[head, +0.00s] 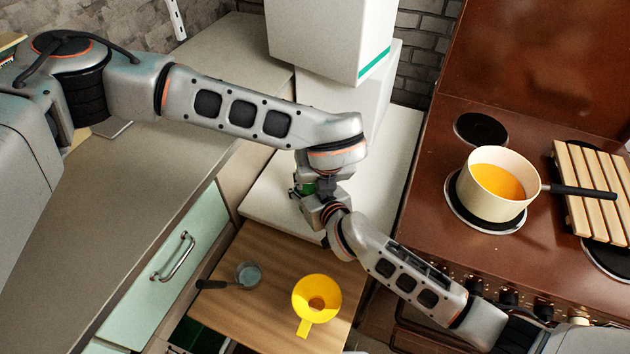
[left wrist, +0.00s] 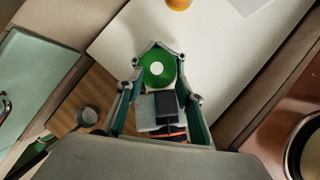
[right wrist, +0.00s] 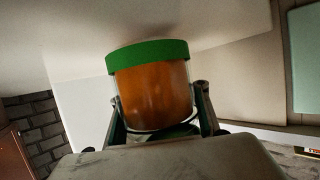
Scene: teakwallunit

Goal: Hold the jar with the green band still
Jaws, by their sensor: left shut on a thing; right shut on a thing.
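The jar with the green band (right wrist: 150,95) has clear walls and orange-brown contents. In the right wrist view, which looks upside down, the band is at the top of the picture, at the end near the white worktop. My right gripper (head: 318,204) is shut on the jar's body from the side. My left gripper (head: 311,184) reaches down from above and is shut on the jar's round green lid (left wrist: 157,69), which has a white spot. In the head view the grippers hide most of the jar, with only a little green showing.
The white worktop (head: 268,207) lies around the jar. A wooden board (head: 270,262) in front bears a yellow funnel (head: 318,299) and a small dark-handled cup (head: 248,275). A pot (head: 488,207) of orange liquid stands on the stove (head: 450,150) at the right. White boxes (head: 315,40) stand behind.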

